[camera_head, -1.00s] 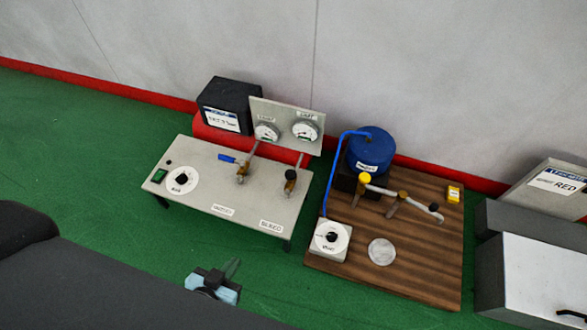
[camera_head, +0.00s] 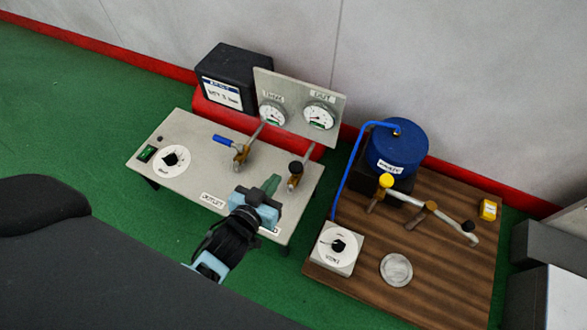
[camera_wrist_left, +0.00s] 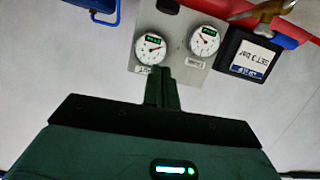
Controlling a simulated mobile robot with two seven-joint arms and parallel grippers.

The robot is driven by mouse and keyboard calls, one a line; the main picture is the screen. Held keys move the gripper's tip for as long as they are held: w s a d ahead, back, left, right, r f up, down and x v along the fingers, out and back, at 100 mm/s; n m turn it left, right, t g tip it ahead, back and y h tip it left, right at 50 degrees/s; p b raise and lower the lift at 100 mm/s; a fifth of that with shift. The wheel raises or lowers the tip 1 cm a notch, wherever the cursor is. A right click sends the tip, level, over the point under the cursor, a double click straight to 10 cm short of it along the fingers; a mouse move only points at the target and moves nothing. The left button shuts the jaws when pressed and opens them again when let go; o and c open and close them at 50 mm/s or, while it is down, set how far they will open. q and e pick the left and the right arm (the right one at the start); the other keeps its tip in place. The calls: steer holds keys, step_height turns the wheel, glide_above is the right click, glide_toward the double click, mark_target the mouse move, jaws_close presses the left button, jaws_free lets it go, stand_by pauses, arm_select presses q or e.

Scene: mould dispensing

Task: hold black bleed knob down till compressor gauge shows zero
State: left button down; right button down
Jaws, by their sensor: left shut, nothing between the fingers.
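The black bleed knob (camera_head: 295,167) sits on the right brass valve of the grey compressor panel. Two round gauges, the left (camera_head: 273,114) and the right (camera_head: 320,116), stand upright behind it; their readings are too small to tell. My left gripper (camera_head: 272,184) is shut and empty, above the panel just left of and in front of the knob, seemingly not touching it. In the left wrist view the shut fingers (camera_wrist_left: 162,90) point toward the gauges (camera_wrist_left: 150,48), and a dark round thing at the top edge may be the knob. My right gripper is out of view.
A brass valve with a blue lever (camera_head: 226,141) stands left of the knob. A black dial (camera_head: 171,159) is at the panel's left. A wooden board (camera_head: 440,270) to the right carries a blue pot (camera_head: 397,150), a hose and a dial box (camera_head: 338,248).

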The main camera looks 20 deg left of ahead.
mark_target(296, 168)
arm_select(q)
steer(key=shift+f, duration=0.2)
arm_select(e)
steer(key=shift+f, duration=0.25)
